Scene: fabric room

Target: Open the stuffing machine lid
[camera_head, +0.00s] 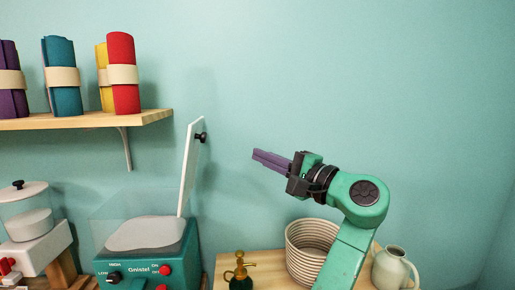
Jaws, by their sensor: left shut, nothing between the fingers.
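The stuffing machine (140,265) stands at the lower left, with a dark green front, red and black knobs and a clear box holding white stuffing. Its white lid (188,170) stands raised, nearly upright with a slight tilt, at the right side of the box. The black lid knob (201,137) faces right. My left gripper (256,156), with purple fingers, is shut and empty. It points left toward the knob and is apart from it, with a clear gap. My right gripper is not in view.
A wooden shelf (85,121) with fabric rolls hangs at the upper left. A woven basket (306,245), a spray bottle (239,270) and a pitcher (391,267) stand on the wooden surface at the right. Another machine (32,245) stands at far left.

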